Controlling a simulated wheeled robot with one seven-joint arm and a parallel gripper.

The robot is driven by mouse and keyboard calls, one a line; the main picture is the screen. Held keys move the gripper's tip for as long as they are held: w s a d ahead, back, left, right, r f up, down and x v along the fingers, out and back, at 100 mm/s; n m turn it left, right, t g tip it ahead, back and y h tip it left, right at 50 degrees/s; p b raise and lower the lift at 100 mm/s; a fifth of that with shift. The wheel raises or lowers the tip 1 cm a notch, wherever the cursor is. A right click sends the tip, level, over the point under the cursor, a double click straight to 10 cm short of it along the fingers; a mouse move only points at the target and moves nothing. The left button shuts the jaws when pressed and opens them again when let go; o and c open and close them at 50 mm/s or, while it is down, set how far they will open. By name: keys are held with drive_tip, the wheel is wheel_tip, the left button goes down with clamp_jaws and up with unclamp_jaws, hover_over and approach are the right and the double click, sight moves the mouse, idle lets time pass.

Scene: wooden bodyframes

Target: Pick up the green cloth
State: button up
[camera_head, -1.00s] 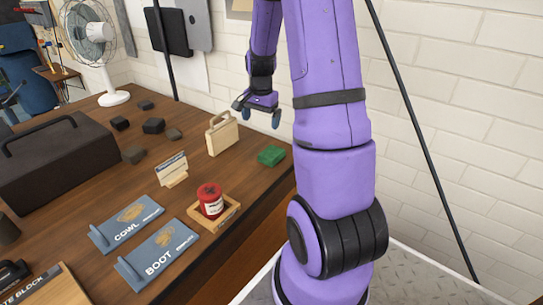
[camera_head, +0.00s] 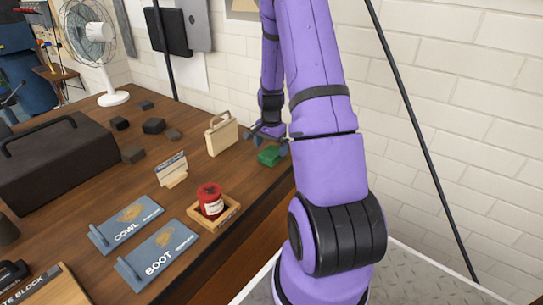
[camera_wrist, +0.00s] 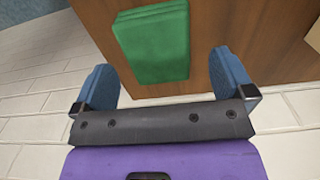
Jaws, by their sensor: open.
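The green cloth (camera_head: 269,156) is a small folded block near the right edge of the wooden table. In the wrist view the green cloth (camera_wrist: 152,44) lies flat ahead of the fingers, between their lines and slightly left of centre. My gripper (camera_head: 267,141) is right at the cloth in the head view, with its fingers just above and behind it. In the wrist view my gripper (camera_wrist: 166,78) has two blue fingers spread wide, with nothing between them. I cannot tell its exact height over the cloth.
A cream handled block (camera_head: 221,136) stands left of the cloth. A red jar (camera_head: 210,200) sits in a wooden tray (camera_head: 232,214) nearer the front. A small sign (camera_head: 172,170), dark blocks and a black toolbox (camera_head: 57,160) lie farther left. A white brick wall (camera_head: 450,130) rises behind.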

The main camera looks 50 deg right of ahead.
sight(271, 151)
drive_tip(key=shift+d+f, duration=0.1)
drive_tip(key=shift+f, duration=1.6)
drive_tip(key=c, duration=0.9)
drive_tip(key=shift+r, duration=0.1)
drive_tip(key=shift+r, duration=0.75)
wheel_tip(271, 151, up, 2)
drive_tip(key=shift+r, duration=0.1)
drive_tip(key=shift+c, duration=0.2)
drive_tip(key=s+a+r, duration=0.1)
drive_tip(key=s+a, duration=0.9)
drive_tip(key=a, duration=0.2)
drive_tip(key=shift+s, duration=0.3)
drive_tip(key=shift+o, duration=0.5)
drive_tip(key=shift+r, duration=0.1)
